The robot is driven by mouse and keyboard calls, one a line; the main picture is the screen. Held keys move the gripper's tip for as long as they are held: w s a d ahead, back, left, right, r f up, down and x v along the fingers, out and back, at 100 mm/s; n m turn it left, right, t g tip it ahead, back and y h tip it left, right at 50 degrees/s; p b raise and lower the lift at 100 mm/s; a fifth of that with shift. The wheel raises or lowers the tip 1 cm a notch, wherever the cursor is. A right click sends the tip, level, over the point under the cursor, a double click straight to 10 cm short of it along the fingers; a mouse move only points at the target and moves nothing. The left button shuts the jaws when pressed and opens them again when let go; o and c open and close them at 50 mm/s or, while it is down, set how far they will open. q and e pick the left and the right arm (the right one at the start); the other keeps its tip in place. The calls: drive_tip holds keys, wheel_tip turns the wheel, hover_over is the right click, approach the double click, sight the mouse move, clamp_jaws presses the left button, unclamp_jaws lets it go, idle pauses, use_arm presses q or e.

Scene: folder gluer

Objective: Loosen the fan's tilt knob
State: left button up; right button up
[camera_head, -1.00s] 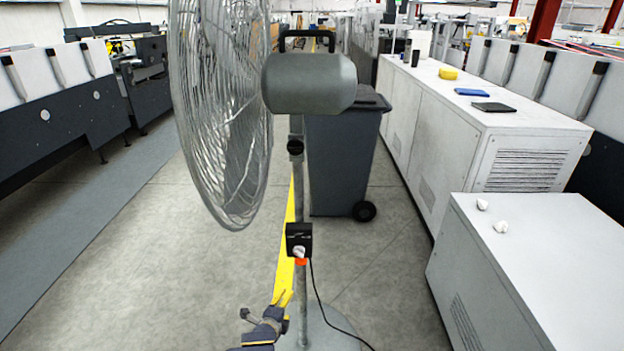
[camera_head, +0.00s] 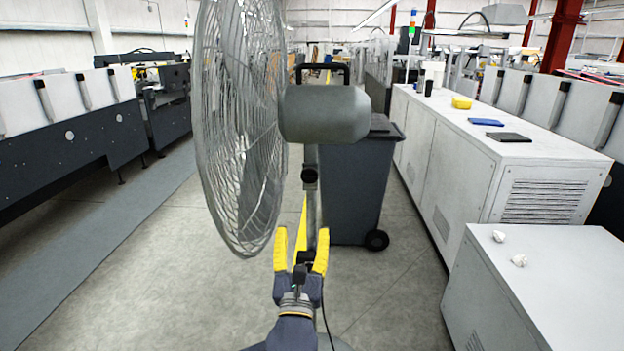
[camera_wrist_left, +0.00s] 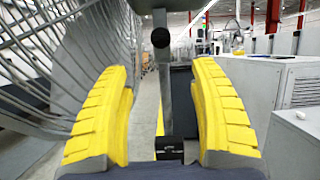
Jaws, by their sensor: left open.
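The pedestal fan's round wire cage (camera_head: 238,125) and grey motor housing (camera_head: 325,113) stand in front of me in the head view. The black tilt knob (camera_head: 309,176) is on the pole below the housing. It also shows in the left wrist view (camera_wrist_left: 160,38), above and between the fingers. My left gripper (camera_head: 301,247) is open, its yellow fingers pointing up below the knob and apart from it. In the left wrist view the gripper (camera_wrist_left: 165,110) has nothing between its fingers but the pole farther on. My right gripper is not in view.
The cage stands close to the left of my left gripper. A dark wheeled bin (camera_head: 354,190) is behind the pole. White cabinets (camera_head: 460,160) line the right side. Open floor (camera_head: 130,260) lies to the left.

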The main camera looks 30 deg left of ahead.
sight(309, 178)
use_arm(q)
drive_tip(key=x, duration=1.7)
drive_tip(key=shift+w, duration=0.3)
drive_tip(key=shift+c, duration=0.4)
drive_tip(key=c, duration=1.2)
drive_tip(key=shift+o, duration=0.2)
